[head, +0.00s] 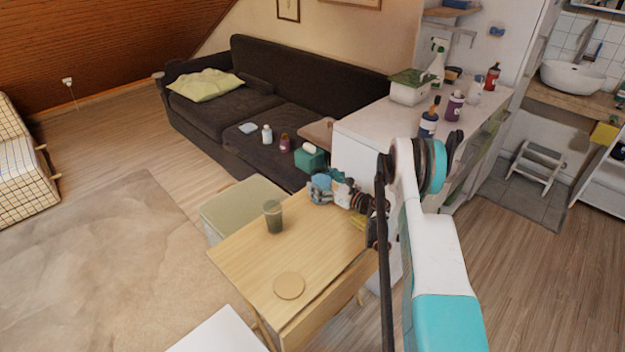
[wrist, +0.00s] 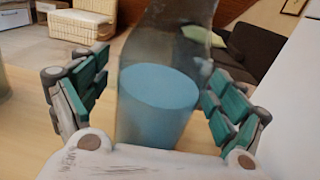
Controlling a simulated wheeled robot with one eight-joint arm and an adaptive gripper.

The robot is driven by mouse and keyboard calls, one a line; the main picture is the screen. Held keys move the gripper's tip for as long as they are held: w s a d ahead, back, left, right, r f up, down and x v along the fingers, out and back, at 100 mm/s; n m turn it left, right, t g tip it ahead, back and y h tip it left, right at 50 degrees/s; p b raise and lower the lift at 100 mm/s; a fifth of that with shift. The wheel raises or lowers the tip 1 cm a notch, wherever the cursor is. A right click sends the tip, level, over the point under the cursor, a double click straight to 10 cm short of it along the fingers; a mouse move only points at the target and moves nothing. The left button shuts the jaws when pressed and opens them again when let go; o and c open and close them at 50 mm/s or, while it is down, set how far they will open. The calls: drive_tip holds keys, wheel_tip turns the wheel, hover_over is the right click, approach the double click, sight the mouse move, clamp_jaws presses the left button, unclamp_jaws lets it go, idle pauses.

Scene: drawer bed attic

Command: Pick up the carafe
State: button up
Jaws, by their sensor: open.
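The carafe (wrist: 158,95) is a see-through, smoky vessel with a blue lower part. It stands upright in the middle of the wrist view, its top cut off by the picture edge. My gripper (wrist: 157,82) is open, with one teal-padded finger on each side of the carafe. Gaps show between the pads and the glass at both sides. In the head view my gripper (head: 322,188) is low at the far edge of the wooden table (head: 240,262). The carafe is hard to tell apart from the gripper there.
A dark tumbler (head: 273,218) stands on the table left of my gripper. A round tan disc (head: 289,286) lies nearer. A green-topped stool (head: 242,202) and a dark sofa (head: 265,95) are behind. A white counter (head: 385,118) with bottles is at the right.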

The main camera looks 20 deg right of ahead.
drive_tip(key=shift+w+a, duration=0.1)
drive_tip(key=shift+w, duration=0.05)
drive_tip(key=shift+r, duration=0.1)
drive_tip(key=c, duration=1.4)
wheel_tip(320, 180, up, 20)
drive_tip(key=p, duration=0.6)
drive_tip(key=shift+p, duration=0.4)
